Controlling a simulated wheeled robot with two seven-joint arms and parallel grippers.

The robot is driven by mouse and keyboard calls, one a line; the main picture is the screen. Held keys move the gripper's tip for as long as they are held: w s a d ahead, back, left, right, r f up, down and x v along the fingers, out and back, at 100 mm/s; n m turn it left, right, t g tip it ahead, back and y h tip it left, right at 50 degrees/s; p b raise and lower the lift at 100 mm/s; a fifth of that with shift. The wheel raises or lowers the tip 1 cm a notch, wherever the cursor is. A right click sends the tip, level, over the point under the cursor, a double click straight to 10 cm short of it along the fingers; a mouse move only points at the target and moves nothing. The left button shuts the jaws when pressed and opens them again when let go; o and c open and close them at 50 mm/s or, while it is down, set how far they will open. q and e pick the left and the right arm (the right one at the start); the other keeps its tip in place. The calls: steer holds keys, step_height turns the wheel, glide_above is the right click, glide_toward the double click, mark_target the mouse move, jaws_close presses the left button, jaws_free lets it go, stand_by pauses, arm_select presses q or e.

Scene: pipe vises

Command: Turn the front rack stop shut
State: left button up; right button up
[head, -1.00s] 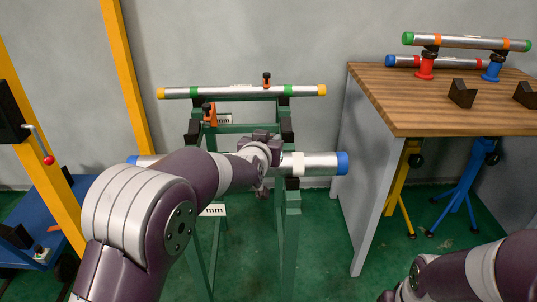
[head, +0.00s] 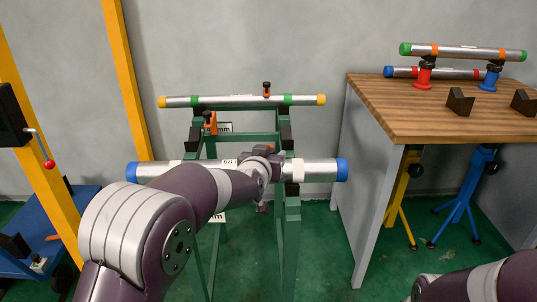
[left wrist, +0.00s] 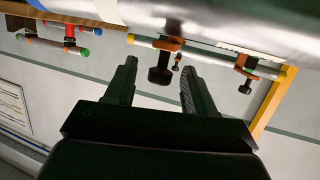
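The green rack (head: 292,212) carries a silver front pipe with blue ends (head: 322,170) and a rear pipe with yellow ends (head: 190,101). An orange stop with a black knob (left wrist: 160,76) shows between my left fingers in the left wrist view; in the head view only a bit of orange shows behind the gripper. Another orange stop (head: 210,122) stands at the rack's left, and a small one (head: 266,90) sits at the rear pipe. My left gripper (left wrist: 158,68) is open and empty, just above the front pipe in the head view. My right gripper is out of view.
A wooden table (head: 400,115) with pipes on red and blue stands is at the right. Yellow and blue tripods (head: 460,200) stand beneath it. A yellow post (head: 45,175) and a blue cart (head: 75,220) are at the left.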

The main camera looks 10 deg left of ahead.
arm_select(q)
steer(key=shift+r, duration=0.1)
steer(key=p+v, duration=0.2)
steer(key=v, duration=1)
steer(key=shift+s, duration=0.3)
